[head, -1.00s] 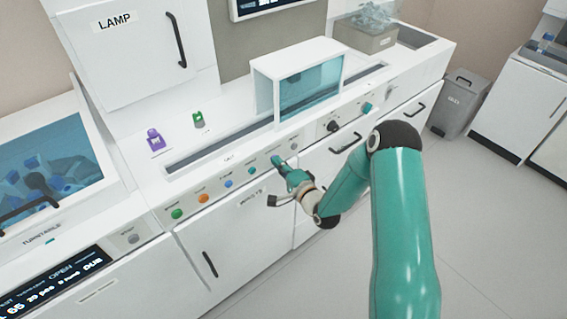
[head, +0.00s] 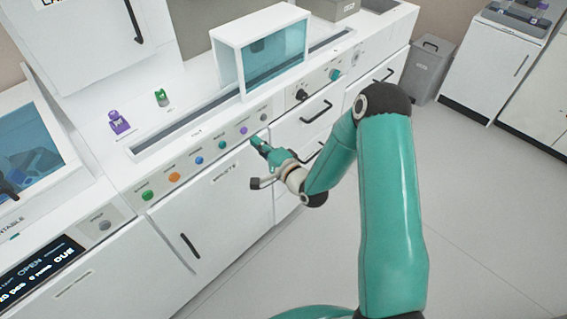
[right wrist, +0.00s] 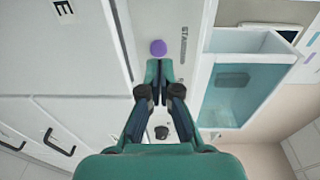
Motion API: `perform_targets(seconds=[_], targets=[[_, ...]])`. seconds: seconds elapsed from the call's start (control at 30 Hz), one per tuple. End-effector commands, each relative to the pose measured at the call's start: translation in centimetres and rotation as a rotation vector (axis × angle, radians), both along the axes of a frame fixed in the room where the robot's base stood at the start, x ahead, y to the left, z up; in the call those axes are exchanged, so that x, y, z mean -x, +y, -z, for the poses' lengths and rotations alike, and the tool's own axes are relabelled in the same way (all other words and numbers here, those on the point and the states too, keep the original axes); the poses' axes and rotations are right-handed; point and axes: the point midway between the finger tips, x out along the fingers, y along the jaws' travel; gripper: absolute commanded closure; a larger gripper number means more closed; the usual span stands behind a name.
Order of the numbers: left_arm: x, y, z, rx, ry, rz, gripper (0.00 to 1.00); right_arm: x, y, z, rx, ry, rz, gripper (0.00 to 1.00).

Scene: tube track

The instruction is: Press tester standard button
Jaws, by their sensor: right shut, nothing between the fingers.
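The panel (head: 188,168) on the white counter front carries a row of coloured buttons. The purple button (head: 243,130) is near its right end; in the right wrist view the purple button (right wrist: 158,47) sits beside a label starting "STA", the rest unclear. My right gripper (head: 258,141) is shut and empty, just in front of and below the panel's right end. In the right wrist view its fingertips (right wrist: 158,66) lie just below the purple button in the picture; whether they touch the panel I cannot tell. My left gripper is not in view.
Green (head: 147,195), orange (head: 174,177), blue (head: 199,160) and teal (head: 221,145) buttons lie left of the purple one, a grey button (head: 263,117) right. A black knob (head: 302,95) is further right. A glass-fronted hood (head: 262,28) stands above.

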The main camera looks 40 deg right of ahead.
Motion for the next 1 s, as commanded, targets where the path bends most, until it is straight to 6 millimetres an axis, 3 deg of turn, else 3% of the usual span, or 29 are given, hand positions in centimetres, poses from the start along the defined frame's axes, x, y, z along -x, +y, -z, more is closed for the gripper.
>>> perform_targets(seconds=[0.2, 0.4, 0.6, 1.0], targets=[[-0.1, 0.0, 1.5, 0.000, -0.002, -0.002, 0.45, 5.0, -0.3, 0.1, -0.002, 0.004, 0.005, 1.00], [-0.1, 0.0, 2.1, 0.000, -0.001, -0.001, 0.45, 8.0, -0.4, -0.1, -0.002, 0.004, 0.006, 1.00], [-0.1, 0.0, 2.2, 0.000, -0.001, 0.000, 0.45, 8.9, -0.4, -0.3, -0.001, 0.003, 0.005, 1.00], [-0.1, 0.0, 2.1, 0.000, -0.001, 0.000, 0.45, 9.0, -0.5, -0.3, -0.002, 0.003, 0.007, 1.00]])
